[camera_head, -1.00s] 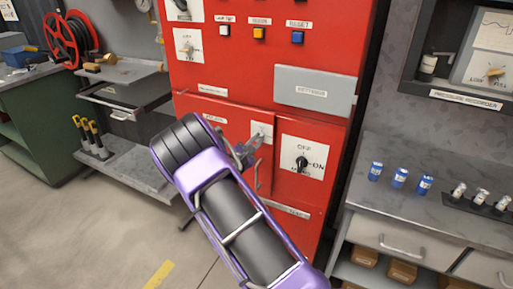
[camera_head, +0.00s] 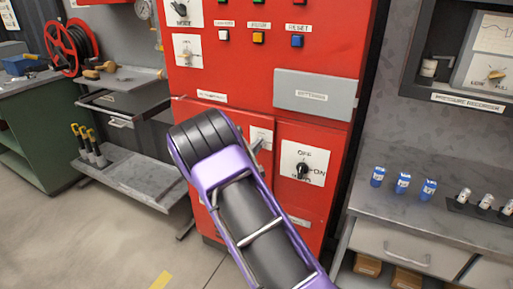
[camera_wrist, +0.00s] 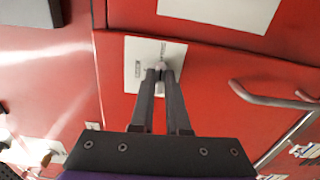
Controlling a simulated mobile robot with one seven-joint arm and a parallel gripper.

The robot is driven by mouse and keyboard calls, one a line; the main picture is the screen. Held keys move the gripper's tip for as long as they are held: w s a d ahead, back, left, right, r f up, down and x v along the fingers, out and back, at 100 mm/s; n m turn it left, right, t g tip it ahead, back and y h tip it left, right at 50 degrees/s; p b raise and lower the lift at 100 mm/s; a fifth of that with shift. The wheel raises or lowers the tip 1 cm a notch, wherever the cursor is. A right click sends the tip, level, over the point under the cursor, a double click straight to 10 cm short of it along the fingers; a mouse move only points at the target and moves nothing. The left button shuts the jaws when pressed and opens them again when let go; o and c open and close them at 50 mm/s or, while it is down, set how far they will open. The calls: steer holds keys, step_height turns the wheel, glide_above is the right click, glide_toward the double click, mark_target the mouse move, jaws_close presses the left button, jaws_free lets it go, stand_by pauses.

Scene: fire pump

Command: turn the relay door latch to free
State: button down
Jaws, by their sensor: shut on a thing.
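The relay door latch (camera_wrist: 161,64) is a small grey piece on a white plate (camera_wrist: 140,68) on the red cabinet. In the wrist view my gripper (camera_wrist: 161,72) has its two dark fingers close together on the latch at the plate's middle. In the head view the white plate (camera_head: 261,137) shows beside the OFF/ON switch (camera_head: 302,171). My purple and black arm hides much of my gripper and the cabinet's lower left part there. The latch's exact angle is too small to tell.
A grey lidded box (camera_head: 315,94) juts from the cabinet above the switch. A bar handle (camera_wrist: 270,100) lies right of my gripper in the wrist view. A counter with blue cans (camera_head: 403,183) stands at right, a metal shelf (camera_head: 135,180) at left. The floor between is open.

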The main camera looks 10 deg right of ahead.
steer(key=shift+m, duration=0.4)
steer(key=c, duration=0.9)
jaws_free()
steer(key=v, duration=1.7)
steer(key=shift+s+p, duration=0.15)
steer(key=shift+p, duration=0.25)
steer(key=shift+a+r, duration=0.1)
steer(key=shift+r, duration=0.05)
